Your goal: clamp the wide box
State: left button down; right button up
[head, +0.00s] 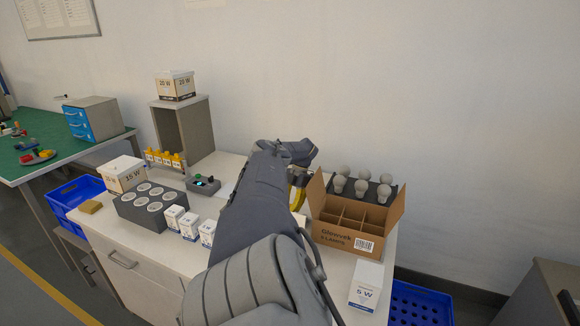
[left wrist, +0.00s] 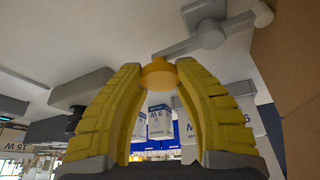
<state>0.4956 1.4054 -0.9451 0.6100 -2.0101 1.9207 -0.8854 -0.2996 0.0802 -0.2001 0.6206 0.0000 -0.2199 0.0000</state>
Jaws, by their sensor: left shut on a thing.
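My left gripper (head: 298,193) is partly hidden behind my own arm, near the open carton on the right of the bench. In the left wrist view, its yellow fingers (left wrist: 158,75) are shut on a round orange knob, held at the tips. A white 15 W box (head: 122,174) stands at the bench's left end, and a white 20 W box (head: 175,85) sits on the grey shelf box. I cannot tell which box is the wide one. My right gripper is not in view.
An open brown carton (head: 345,238) has bulbs (head: 361,187) standing behind it. A white 5 W box (head: 366,285) stands in front. A grey block with round sockets (head: 133,208), small white boxes (head: 189,226) and a control box (head: 203,185) crowd the left. Blue crates stand at both sides.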

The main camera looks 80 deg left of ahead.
pick_arm(q)
jog(key=shift+w+f+m, duration=0.1)
jog(key=shift+f+m, duration=0.05)
jog(key=shift+m, duration=0.25)
jog(key=c, duration=0.8)
grip_release()
jog(key=shift+a, duration=0.2)
jog(key=shift+o, duration=0.2)
jog(key=v, duration=1.2)
jog(key=shift+w+d, duration=0.1)
jog(key=shift+d, duration=0.05)
